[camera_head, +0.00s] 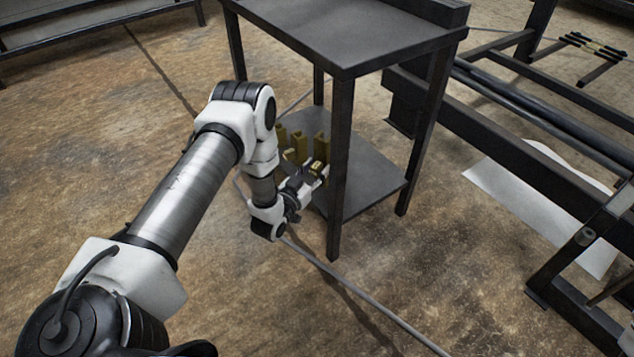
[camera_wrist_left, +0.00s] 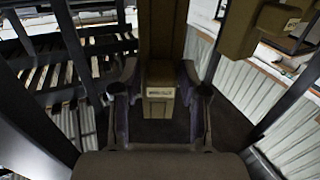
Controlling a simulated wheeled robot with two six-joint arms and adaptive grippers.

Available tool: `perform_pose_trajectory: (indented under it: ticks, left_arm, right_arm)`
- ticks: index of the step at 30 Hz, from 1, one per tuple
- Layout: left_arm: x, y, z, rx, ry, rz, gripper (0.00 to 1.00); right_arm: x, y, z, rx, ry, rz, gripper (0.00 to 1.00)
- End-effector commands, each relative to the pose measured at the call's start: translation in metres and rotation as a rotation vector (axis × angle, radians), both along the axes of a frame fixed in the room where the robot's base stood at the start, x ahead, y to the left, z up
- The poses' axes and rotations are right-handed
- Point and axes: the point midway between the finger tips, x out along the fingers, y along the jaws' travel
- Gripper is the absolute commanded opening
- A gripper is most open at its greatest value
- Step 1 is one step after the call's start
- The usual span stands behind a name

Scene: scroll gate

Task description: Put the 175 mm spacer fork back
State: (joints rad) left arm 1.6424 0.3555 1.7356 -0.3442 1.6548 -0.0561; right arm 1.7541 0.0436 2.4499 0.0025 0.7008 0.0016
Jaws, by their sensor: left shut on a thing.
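My left arm reaches in to the lower shelf (camera_head: 365,180) of a dark metal stand. My left gripper (camera_head: 314,171) is shut on a yellow-brown spacer fork, seen in the left wrist view as a labelled block (camera_wrist_left: 160,82) between the two fingers. Its label is too small to read, so I cannot confirm the 175 mm size. Other yellow-brown forks (camera_head: 298,141) stand on the shelf beside the gripper. I cannot tell whether the held fork touches the shelf. My right gripper is not in view.
The stand's front leg (camera_head: 338,170) rises close to the right of my left gripper. The bare stand top (camera_head: 350,35) is above the shelf. A dark rail frame (camera_head: 520,140) with a white sheet (camera_head: 530,195) lies to the right. The shelf's right part is clear.

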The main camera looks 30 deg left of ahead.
Motion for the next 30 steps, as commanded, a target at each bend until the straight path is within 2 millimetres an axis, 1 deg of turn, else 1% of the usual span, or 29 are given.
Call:
perform_pose_trajectory:
  ticks: [1,3,11,14,15,16,17,25,27,29,30]
  left_arm:
    - [0.000,0.000,-0.014,0.001,-0.002,0.000,0.00]
    - [0.000,0.000,-0.025,0.001,-0.001,0.000,0.00]
    - [0.000,0.000,-0.024,0.000,-0.002,0.000,0.00]
    - [0.000,0.000,-0.027,0.001,-0.002,0.000,0.00]
    - [0.000,0.000,-0.028,0.000,0.001,0.000,0.50]
    - [0.000,0.000,-0.027,0.000,0.001,0.000,0.61]
    - [0.000,0.000,-0.027,0.000,0.001,0.000,0.68]
    - [0.000,0.000,-0.027,0.000,0.001,0.000,0.68]
    - [0.000,0.000,-0.023,0.000,0.001,0.000,0.68]
    - [-0.006,0.000,-0.023,0.000,0.004,0.001,0.68]
    - [-0.011,0.000,-0.022,-0.001,0.004,0.000,0.68]
  right_arm:
    - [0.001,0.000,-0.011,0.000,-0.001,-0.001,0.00]
    - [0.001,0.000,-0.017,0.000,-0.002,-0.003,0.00]
    - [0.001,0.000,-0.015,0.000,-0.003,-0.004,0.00]
    - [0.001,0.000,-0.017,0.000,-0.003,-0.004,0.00]
    - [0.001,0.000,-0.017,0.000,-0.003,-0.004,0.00]
    - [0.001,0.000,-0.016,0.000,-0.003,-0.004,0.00]
    - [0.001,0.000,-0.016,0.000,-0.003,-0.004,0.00]
    - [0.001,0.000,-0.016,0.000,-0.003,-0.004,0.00]
    - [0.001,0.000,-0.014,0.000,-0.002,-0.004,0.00]
    - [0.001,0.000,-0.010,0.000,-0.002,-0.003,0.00]
    - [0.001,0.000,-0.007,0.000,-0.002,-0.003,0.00]
